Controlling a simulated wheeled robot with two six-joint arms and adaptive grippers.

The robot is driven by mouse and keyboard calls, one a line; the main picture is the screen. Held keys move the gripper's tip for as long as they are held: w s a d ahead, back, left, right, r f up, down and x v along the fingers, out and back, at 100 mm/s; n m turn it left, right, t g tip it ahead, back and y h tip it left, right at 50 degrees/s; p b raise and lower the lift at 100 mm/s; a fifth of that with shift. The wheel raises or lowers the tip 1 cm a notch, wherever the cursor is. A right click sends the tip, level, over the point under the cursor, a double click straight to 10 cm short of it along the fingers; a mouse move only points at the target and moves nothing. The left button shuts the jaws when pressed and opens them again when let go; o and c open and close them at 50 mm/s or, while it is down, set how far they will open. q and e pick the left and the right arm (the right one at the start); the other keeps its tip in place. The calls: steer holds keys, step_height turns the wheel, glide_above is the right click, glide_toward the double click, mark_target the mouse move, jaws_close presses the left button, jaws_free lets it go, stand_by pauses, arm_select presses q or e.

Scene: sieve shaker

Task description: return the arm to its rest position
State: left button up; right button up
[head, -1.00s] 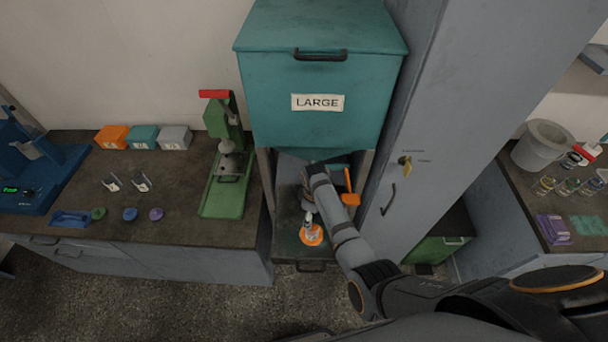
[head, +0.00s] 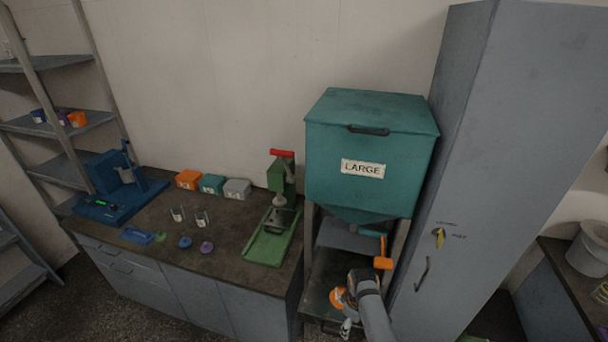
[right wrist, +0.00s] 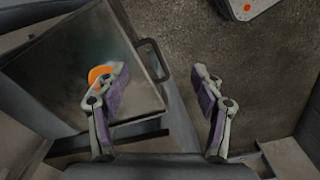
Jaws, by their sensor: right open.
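My right arm reaches in from the bottom of the head view. Its gripper (head: 348,326) is at the front of the teal hopper stand marked LARGE (head: 372,140). In the right wrist view the right gripper (right wrist: 159,80) is open, with its two purple-padded fingers wide apart and nothing between them. Behind the left finger an orange round object (right wrist: 101,73) sits on the stand's tray (right wrist: 75,70), partly hidden by that finger. The same orange object (head: 337,299) shows beside my wrist in the head view. My left gripper is out of view.
A grey cabinet (head: 470,180) with a yellow key stands close on the right. An orange handle (head: 383,263) hangs under the hopper. The bench on the left holds a green press (head: 270,240), small boxes, cups and a blue machine (head: 115,190). Open floor lies in front.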

arm_select(q)
steer(key=w+f+b, duration=0.2)
steer(key=w, duration=0.3)
arm_select(e)
steer(key=s+d+f+m+b, duration=0.3)
steer(key=s+f, duration=0.7)
steer(key=f, duration=0.4)
steer(key=s+d+f+m+b, duration=0.2)
steer(key=s+d+f+b, duration=0.15)
steer(key=s+f, duration=0.85)
arm_select(q)
step_height(320, 180, down, 11)
steer(key=s+b, duration=0.1)
steer(key=b, duration=0.3)
steer(key=shift+s+r, duration=0.15)
steer(key=shift+s, duration=0.15)
arm_select(e)
steer(key=s+d+f+m, duration=0.2)
steer(key=s+d+f, duration=0.1)
steer(key=s+f, duration=0.3)
steer(key=s+d+f+m+t, duration=0.1)
steer(key=s+d+f+m, duration=0.1)
steer(key=s+f, duration=0.5)
steer(key=s+d, duration=0.1)
steer(key=s, duration=0.3)
steer(key=shift+d+f+m+h, duration=0.2)
steer(key=shift+d+m+h, duration=0.05)
steer(key=shift+m+h, duration=0.15)
arm_select(q)
steer(key=shift+s, duration=0.15)
